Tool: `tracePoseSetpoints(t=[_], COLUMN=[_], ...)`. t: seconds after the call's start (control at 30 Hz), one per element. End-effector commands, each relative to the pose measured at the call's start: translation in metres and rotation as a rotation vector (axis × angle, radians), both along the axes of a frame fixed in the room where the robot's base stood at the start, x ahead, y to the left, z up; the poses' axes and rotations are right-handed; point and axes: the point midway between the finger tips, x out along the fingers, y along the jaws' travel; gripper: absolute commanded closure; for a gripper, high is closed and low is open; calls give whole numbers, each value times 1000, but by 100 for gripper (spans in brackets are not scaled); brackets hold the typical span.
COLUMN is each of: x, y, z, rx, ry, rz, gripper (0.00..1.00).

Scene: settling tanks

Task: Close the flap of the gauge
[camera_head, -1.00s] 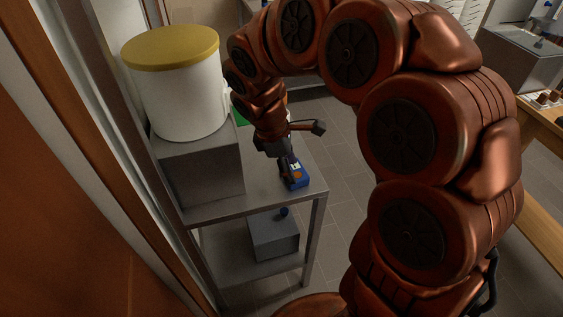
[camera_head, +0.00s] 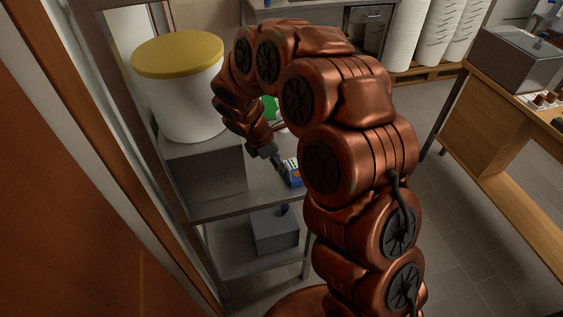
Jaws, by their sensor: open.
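The gauge (camera_head: 294,175) is a small blue case with a white and orange face. It lies near the right edge of the grey metal shelf unit's top (camera_head: 225,206), partly hidden by my arm. I cannot make out its flap or tell how far it stands open. My gripper (camera_head: 281,168) points down and right at the gauge's left side, very close to it. Its jaws are open, with nothing seen between them. I cannot tell whether a finger touches the gauge.
A white bucket with a yellow lid (camera_head: 178,90) stands on a grey box (camera_head: 203,170) left of my gripper. A green object (camera_head: 270,107) shows behind my wrist. A grey box with a dark knob (camera_head: 274,232) sits on the lower shelf. A wooden bench (camera_head: 500,150) stands at right, beyond open floor.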

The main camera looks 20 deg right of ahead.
Motion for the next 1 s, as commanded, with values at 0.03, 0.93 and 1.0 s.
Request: tracePoseSetpoints(t=[0.03,0.93,1.0], x=[0,1,1], y=[-3,-9,-9], z=[-4,-23,-23], rx=[-3,-1,-1], ry=[4,0,0], rz=[-1,0,0], gripper=[48,82,90])
